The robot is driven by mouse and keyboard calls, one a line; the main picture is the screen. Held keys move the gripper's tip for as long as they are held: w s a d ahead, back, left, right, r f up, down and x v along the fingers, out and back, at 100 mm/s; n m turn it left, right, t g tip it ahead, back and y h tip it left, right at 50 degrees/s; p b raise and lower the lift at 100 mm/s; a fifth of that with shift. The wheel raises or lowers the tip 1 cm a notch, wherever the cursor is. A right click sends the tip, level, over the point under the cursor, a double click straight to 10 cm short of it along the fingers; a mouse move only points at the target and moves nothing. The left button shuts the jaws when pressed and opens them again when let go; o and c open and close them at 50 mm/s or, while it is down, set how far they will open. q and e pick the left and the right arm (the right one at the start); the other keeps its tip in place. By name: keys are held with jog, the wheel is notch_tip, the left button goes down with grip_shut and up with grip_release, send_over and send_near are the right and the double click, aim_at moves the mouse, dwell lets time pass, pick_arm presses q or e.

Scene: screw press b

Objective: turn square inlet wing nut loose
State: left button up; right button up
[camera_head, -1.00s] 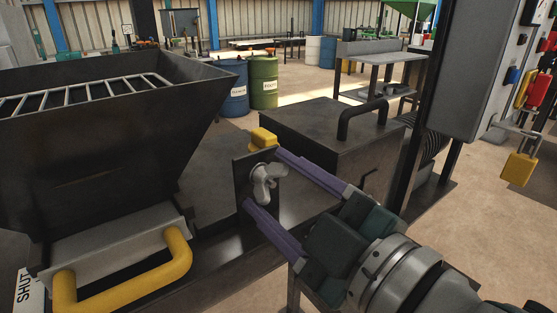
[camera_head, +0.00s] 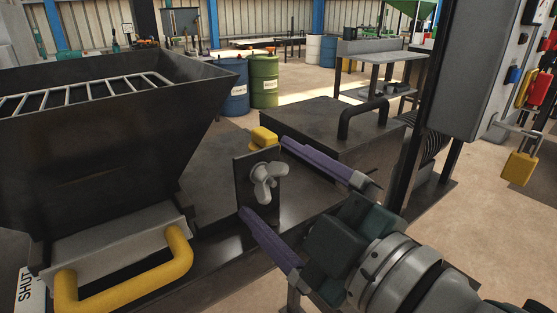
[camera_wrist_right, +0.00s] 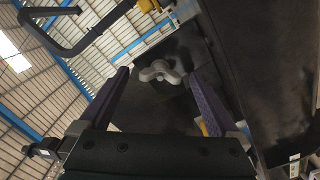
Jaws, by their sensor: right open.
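The grey wing nut (camera_head: 268,183) sits on the front of a dark upright plate (camera_head: 243,173), right of the hopper. Its wings are tilted. It also shows in the right wrist view (camera_wrist_right: 161,72), beyond and between the fingertips. My right gripper (camera_head: 262,176) is open, its two purple fingers spread above and below the wing nut. The fingers look apart from the nut. In the right wrist view my right gripper (camera_wrist_right: 158,78) is empty. My left gripper is not in view.
A black hopper (camera_head: 110,130) with a white grate stands at left, with a yellow handle (camera_head: 125,280) below it. A yellow block (camera_head: 263,137) sits behind the plate. A dark box with a black handle (camera_head: 360,115) stands behind my right gripper.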

jog(key=v, duration=1)
dwell(0.6)
